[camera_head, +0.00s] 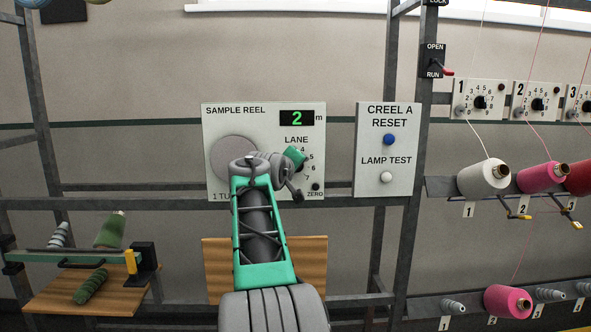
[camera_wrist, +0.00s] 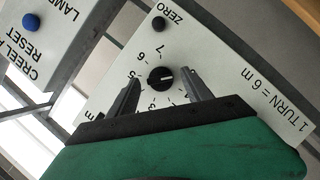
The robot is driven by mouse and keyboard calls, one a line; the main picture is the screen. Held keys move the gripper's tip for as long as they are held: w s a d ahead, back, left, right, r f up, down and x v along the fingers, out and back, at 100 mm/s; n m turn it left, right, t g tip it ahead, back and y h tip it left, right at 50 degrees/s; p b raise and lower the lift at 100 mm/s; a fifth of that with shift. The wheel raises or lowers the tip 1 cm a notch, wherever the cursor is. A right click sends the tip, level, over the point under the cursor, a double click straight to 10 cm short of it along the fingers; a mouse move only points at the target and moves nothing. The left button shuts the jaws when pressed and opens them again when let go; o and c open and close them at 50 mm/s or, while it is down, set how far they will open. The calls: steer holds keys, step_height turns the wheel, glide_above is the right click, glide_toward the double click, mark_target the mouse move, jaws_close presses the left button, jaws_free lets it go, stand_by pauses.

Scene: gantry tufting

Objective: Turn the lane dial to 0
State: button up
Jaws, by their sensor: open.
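The lane dial (camera_wrist: 161,78) is a small round black knob on the white sample reel panel (camera_head: 222,121). In the wrist view its white mark points to the right, toward one finger. The digits 5, 6 and 7 show on the side away from the mark; the digit at the mark is not readable. My gripper (camera_wrist: 161,80) is open, with one dark finger on each side of the dial; I cannot tell whether they touch it. In the head view my green gripper (camera_head: 293,157) covers the dial.
The panel has a green "2 m" display (camera_head: 297,118), a grey reel disc (camera_head: 233,157) and a black ZERO button (camera_head: 316,187). To the right, another panel carries a blue reset button (camera_head: 389,139) and a white lamp test button (camera_head: 387,177). Yarn cones (camera_head: 484,177) stand farther right.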

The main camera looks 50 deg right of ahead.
steer(key=b+v, duration=0.1)
steer(key=v, duration=0.6)
steer(key=shift+s+a+b, duration=0.15)
steer(key=shift+a+b, duration=0.1)
steer(key=shift+b, duration=0.05)
